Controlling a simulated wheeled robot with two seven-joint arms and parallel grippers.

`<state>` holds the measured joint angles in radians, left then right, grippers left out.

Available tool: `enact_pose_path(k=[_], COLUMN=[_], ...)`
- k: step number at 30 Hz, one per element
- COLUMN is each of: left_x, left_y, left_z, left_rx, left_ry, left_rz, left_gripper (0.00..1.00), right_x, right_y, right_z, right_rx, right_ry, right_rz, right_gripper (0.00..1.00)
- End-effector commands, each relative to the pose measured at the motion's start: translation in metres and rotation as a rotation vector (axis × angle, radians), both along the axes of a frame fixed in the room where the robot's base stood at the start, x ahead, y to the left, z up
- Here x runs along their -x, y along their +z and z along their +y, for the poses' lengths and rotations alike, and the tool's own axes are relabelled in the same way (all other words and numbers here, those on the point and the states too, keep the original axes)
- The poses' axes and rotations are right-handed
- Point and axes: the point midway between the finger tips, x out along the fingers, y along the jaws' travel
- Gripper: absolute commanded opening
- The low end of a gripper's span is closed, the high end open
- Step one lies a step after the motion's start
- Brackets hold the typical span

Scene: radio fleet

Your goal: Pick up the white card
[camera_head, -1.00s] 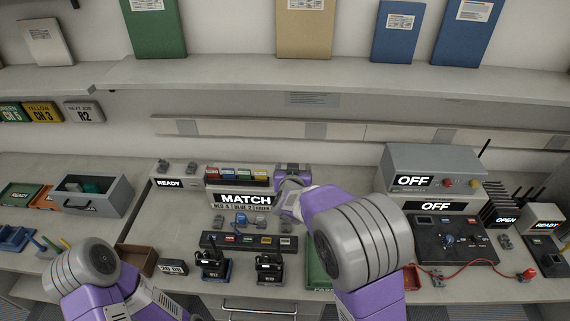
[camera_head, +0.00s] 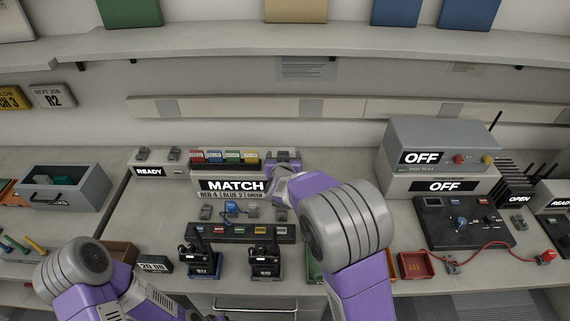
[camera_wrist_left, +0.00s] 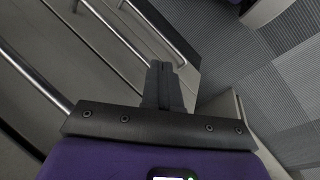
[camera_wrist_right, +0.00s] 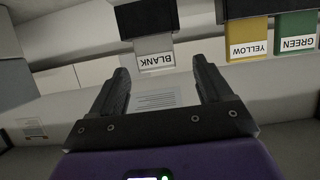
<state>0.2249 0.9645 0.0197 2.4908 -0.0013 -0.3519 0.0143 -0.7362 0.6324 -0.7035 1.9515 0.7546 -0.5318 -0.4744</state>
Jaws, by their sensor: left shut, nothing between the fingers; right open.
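The white card (camera_wrist_right: 154,45) carries a BLANK label and hangs from a dark slot in the right wrist view, upside down there. My right gripper (camera_wrist_right: 161,66) is open, with its two fingers on either side of the card's labelled end. I cannot tell whether they touch it. In the head view my right gripper (camera_head: 283,160) is at the right end of the row of coloured cards, and it hides the white card. My left gripper (camera_wrist_left: 161,66) is shut and empty, low in front of the drawer handles.
A yellow card (camera_wrist_right: 246,38) and a green card (camera_wrist_right: 296,35) hang beside the white one. The MATCH display (camera_head: 236,186) stands below the row. Two radios (camera_head: 266,262) stand in front. Grey OFF units (camera_head: 440,160) are at the right. A shelf (camera_head: 290,52) runs above.

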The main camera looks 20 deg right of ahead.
Motion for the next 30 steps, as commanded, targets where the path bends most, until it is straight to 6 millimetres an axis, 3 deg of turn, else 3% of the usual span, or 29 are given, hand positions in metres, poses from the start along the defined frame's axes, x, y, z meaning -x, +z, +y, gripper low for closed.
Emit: enact_pose_path(k=[12,21,30], left_x=[0.000,0.000,0.000], left_y=[-0.019,-0.019,-0.019], left_z=[0.000,0.000,0.000], left_rx=[0.000,0.000,0.000], left_ry=[0.000,0.000,0.000], left_rz=[0.000,0.000,0.000], left_gripper=[0.00,0.00,0.00], right_x=[-0.044,-0.047,-0.047], right_y=[-0.024,-0.024,-0.024], right_z=[-0.017,-0.018,-0.018], right_rx=[0.000,-0.001,0.000], right_ry=[-0.001,0.000,0.000], right_rz=[0.000,0.001,0.000], right_gripper=[0.79,0.77,0.31])
